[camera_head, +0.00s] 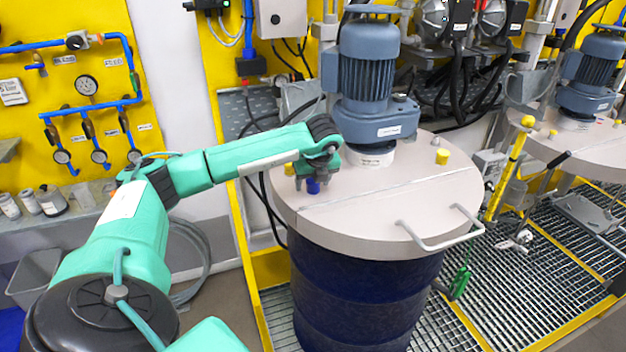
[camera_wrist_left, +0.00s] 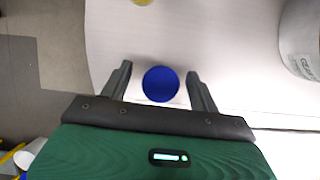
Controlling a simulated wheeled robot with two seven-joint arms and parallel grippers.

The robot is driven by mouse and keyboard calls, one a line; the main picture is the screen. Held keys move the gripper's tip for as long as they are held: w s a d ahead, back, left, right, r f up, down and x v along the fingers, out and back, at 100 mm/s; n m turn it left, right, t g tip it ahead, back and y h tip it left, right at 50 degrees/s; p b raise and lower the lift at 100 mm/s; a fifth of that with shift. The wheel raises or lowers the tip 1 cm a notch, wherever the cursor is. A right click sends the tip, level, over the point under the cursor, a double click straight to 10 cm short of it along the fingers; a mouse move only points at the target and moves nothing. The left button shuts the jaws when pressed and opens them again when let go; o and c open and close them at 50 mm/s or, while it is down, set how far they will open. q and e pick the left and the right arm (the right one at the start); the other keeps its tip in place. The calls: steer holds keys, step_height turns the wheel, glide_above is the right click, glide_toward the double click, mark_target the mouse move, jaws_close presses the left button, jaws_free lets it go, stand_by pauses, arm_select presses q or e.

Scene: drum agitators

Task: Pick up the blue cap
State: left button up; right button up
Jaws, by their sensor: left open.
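The blue cap (camera_head: 313,186) sits on the pale lid (camera_head: 400,195) of the dark blue drum, near the lid's left side. My left gripper (camera_head: 316,176) is directly over it and partly hides it in the head view. In the left wrist view the round blue cap (camera_wrist_left: 161,84) lies between the two spread fingers of my left gripper (camera_wrist_left: 160,86), with a gap on each side. The left gripper is open and holds nothing. My right gripper is not in view.
A blue-grey motor (camera_head: 368,75) stands on the lid behind the cap. Yellow caps sit on the lid, one at the right (camera_head: 442,156) and one near my gripper (camera_head: 289,169). A handle (camera_head: 440,235) rises at the lid's front right. The lid's front is clear.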

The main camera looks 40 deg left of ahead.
arm_select(q)
steer(key=c, duration=1.1)
steer(key=shift+o, duration=0.2)
steer(key=shift+r, duration=0.1)
steer(key=shift+r+b, duration=0.4)
steer(key=shift+r, duration=0.2)
step_height(320, 180, up, 19)
steer(key=b, duration=0.2)
steer(key=shift+f, duration=0.2)
